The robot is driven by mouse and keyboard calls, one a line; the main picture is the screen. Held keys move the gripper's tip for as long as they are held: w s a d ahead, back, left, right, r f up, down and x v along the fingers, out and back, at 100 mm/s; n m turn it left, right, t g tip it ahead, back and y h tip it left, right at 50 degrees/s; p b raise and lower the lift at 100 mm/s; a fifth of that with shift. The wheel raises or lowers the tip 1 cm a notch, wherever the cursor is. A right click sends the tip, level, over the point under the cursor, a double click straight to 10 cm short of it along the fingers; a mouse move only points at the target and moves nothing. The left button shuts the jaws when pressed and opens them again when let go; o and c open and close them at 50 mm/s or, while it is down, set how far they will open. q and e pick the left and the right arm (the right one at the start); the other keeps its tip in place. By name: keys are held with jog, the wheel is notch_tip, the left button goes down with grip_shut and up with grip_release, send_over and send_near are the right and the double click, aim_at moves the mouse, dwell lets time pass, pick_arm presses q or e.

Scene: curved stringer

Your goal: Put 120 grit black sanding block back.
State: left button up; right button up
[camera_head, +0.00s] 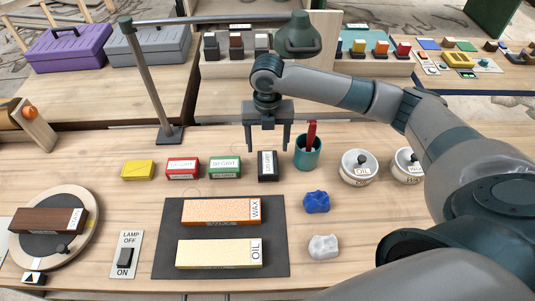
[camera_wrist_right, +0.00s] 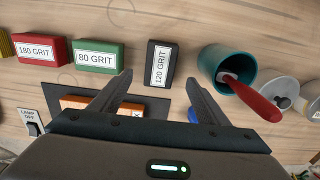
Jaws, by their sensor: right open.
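The black 120 grit sanding block (camera_head: 262,172) stands on the wooden bench at the right end of a row of blocks. Its white label reads sideways, unlike the level labels beside it. It also shows in the right wrist view (camera_wrist_right: 152,82). My right gripper (camera_head: 268,149) is open and empty, pointing down with its fingers spread to either side of the black block and apart from it. In the right wrist view the fingertips (camera_wrist_right: 158,79) lie on either side of the block's near end. My left gripper is not in view.
The green 80 grit block (camera_head: 226,163), red 180 grit block (camera_head: 182,163) and yellow block (camera_head: 138,169) stand to the left. A teal cup (camera_head: 308,155) with a red-handled tool stands close right. A dark mat (camera_head: 167,235) holds WAX and OIL blocks in front.

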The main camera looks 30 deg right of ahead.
jog(key=shift+r, duration=1.2)
